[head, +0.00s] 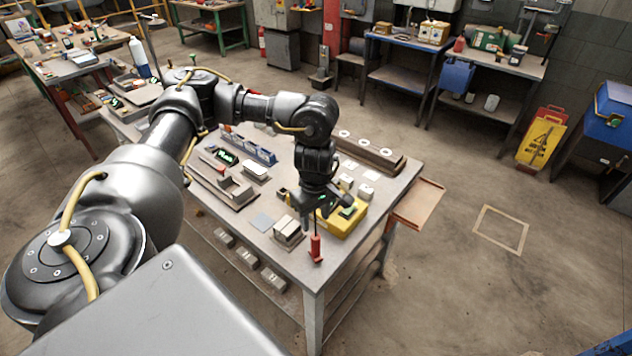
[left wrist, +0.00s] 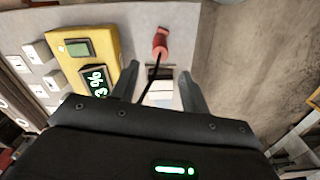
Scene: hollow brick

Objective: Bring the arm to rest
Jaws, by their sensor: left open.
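My left arm comes in from the left and bends down over the workbench (head: 262,222). My left gripper (head: 326,214) points down near the bench's front corner, its jaws apart. The left wrist view shows both fingers of the gripper (left wrist: 160,84) spread, with no object clamped between them. A pale, slotted block (head: 289,231) stands on the bench just left of the gripper. A red-handled piece (head: 316,248) with a thin black stem is near the corner; it also shows beyond the fingers in the left wrist view (left wrist: 160,42). My right gripper is not in view.
A yellow device (head: 346,220) with displays sits close beside the gripper; it also shows in the left wrist view (left wrist: 84,47). Trays, small white blocks and a long brown holder (head: 368,150) occupy the bench behind. Open floor lies to the right, with a yellow sign (head: 541,138) farther off.

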